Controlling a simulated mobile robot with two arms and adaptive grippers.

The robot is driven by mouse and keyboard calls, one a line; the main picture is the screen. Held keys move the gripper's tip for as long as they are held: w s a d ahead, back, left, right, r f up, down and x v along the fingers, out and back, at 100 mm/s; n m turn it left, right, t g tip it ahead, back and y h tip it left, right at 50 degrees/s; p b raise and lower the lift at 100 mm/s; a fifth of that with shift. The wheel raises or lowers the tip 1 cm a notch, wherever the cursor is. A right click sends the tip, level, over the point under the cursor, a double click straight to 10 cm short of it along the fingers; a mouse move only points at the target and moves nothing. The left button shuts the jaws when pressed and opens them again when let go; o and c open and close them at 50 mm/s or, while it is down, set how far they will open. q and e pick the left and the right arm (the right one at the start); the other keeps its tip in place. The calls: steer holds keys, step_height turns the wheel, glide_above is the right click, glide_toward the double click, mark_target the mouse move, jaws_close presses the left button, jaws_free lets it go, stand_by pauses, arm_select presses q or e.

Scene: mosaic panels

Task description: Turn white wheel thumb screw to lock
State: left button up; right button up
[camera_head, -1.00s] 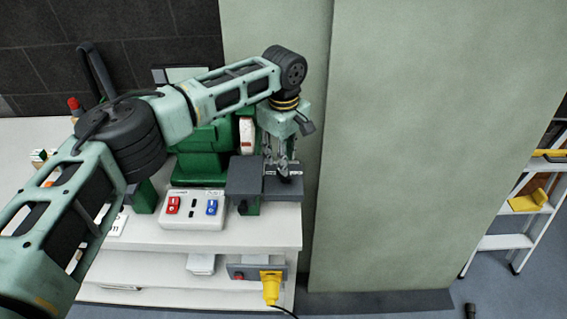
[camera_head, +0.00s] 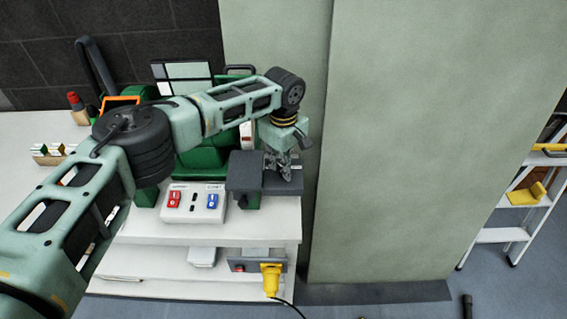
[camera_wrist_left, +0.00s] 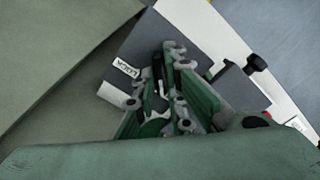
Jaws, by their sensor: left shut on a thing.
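My left gripper (camera_head: 279,163) points down onto the dark grey machine table (camera_head: 243,174) at the right end of the bench. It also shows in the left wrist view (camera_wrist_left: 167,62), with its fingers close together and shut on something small. The white wheel thumb screw cannot be made out; the fingers hide the spot where they grip. A white label reading LOCK (camera_wrist_left: 126,67) lies on the dark plate beside the fingers. My right gripper is in no view.
A green machine (camera_head: 203,150) stands behind my left arm. A control box (camera_head: 194,203) with red and blue switches sits left of the machine table. A yellow plug (camera_head: 271,279) hangs below. A pale green panel (camera_head: 420,150) stands close on the right, and a ladder (camera_head: 515,215) beyond.

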arm_select(q)
steer(key=shift+r, duration=0.1)
jaws_close()
steer(key=m+p, duration=0.1)
steer(key=m, duration=0.1)
steer(key=shift+d+m+p, duration=0.1)
steer(key=shift+m+p, duration=0.25)
steer(key=shift+m, duration=0.05)
steer(key=m+p, duration=0.1)
steer(key=m, duration=0.3)
steer(key=shift+m, duration=0.3)
steer(key=m, duration=0.5)
steer(key=shift+p, duration=0.35)
steer(key=m, duration=0.5)
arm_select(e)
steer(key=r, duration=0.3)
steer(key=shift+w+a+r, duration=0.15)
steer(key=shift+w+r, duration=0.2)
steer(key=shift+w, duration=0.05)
arm_select(q)
steer(key=shift+w+m, duration=0.1)
steer(key=shift+m, duration=0.3)
steer(key=o, duration=0.7)
jaws_free()
